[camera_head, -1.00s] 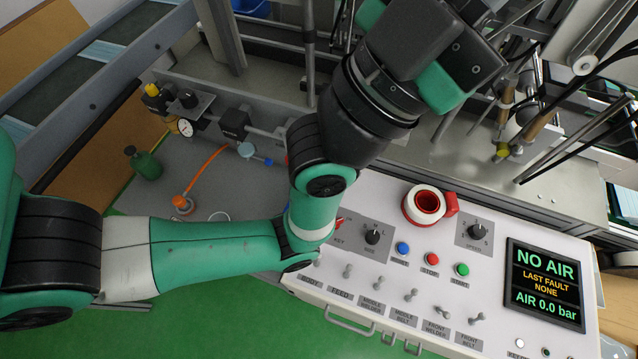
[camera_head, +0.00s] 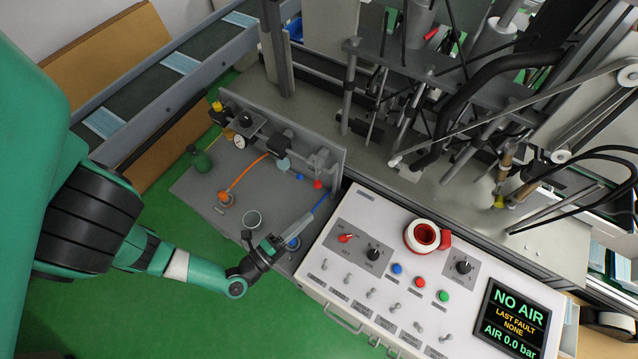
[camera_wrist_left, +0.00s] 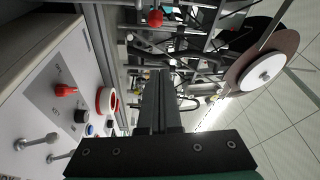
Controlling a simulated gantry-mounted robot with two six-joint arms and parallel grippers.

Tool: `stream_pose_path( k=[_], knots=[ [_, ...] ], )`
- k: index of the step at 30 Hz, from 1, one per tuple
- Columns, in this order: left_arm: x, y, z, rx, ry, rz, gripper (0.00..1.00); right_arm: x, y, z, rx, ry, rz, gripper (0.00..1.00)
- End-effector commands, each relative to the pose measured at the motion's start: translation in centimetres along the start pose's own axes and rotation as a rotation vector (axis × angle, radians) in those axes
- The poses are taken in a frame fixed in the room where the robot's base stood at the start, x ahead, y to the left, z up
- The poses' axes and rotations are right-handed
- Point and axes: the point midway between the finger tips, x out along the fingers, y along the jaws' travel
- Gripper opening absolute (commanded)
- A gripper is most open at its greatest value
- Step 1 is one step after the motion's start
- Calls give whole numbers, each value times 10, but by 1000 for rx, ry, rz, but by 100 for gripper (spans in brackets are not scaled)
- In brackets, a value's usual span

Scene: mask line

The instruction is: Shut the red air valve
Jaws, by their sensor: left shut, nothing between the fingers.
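A small red knob (camera_head: 318,184), which looks like the air valve, sits on the grey pneumatic plate beside the panel's left end. A red knob at the top of the left wrist view (camera_wrist_left: 155,18) may be the same part. Its handle position is too small to tell. My left gripper (camera_head: 279,240) is shut and empty, low over the plate's front right corner, below and left of the red knob and apart from it. Its dark fingers (camera_wrist_left: 160,85) show together in the left wrist view. My right gripper is not in view.
The control panel (camera_head: 385,215) has a red key switch (camera_head: 346,238), toggles and a red-and-white ring (camera_head: 425,236). Its screen (camera_head: 513,318) reads NO AIR, 0.0 bar.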

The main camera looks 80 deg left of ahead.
Motion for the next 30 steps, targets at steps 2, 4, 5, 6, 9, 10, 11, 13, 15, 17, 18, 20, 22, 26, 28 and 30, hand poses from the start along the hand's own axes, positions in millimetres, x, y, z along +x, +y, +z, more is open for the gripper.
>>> stream_pose_path(
  k=[2, 4, 5, 6, 9, 10, 11, 13, 15, 17, 18, 20, 22, 26, 28, 30],
  knots=[
    [0, 2, 0, 0, 0, 0, 0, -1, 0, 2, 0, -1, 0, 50],
    [1, 2, 0, -3, -1, -2, 0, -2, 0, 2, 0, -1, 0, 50],
    [2, 2, 0, -4, -1, -3, 0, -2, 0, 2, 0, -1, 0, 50],
    [3, 2, 0, -7, -2, -4, 0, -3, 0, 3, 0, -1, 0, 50],
    [7, 2, -1, -12, -2, -8, 0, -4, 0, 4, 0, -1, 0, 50],
    [9, 2, -1, -13, -3, -8, 0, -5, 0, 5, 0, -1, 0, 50],
    [11, 1, -2, -15, -3, -10, 0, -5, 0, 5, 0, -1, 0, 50],
    [17, 1, -1, -14, -4, -11, 0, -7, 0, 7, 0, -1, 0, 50],
    [22, 2, 0, -10, -7, -8, 0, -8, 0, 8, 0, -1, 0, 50],
    [27, 2, 2, -4, -11, -4, 0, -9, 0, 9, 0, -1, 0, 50],
    [33, 3, 1, -7, -8, -8, 0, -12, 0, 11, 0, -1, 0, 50],
    [43, 2, 0, -8, -7, -9, 0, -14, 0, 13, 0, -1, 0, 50],
    [53, 2, 2, -4, -9, -6, 0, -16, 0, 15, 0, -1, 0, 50],
    [83, 3, 1, -5, -6, -8, 0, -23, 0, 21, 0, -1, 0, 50],
    [98, 3, 0, -6, -4, -7, 0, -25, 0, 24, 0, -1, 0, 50],
    [100, 8, 8, -4, -3, -7, 0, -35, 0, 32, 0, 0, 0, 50]
  ],
)
